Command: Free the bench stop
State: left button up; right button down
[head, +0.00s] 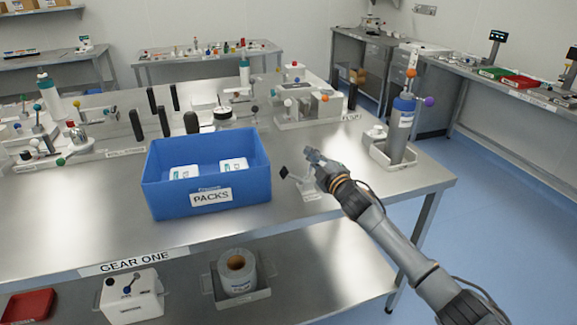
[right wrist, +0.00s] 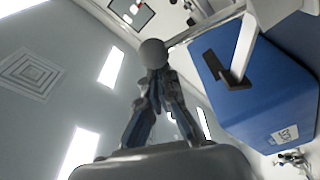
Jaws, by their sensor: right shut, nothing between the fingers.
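A small stop-like device (head: 309,187) stands on the steel bench, right of the blue bin. I cannot tell for certain that this is the bench stop. In the right wrist view, a grey round knob (right wrist: 153,53) shows at the fingertips; contact is unclear. My left gripper is out of view.
The blue PACKS bin (head: 206,172) holds two white packs and stands close left of my gripper. A grey-blue cylinder (head: 401,128) stands in a tray at the right. Black posts and fixtures line the bench behind. The bench front is largely clear.

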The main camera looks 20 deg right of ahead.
jog(key=shift+d+f+m, duration=0.2)
jog(key=shift+d+m, duration=0.55)
jog(key=shift+m, duration=0.05)
jog(key=shift+f, duration=0.1)
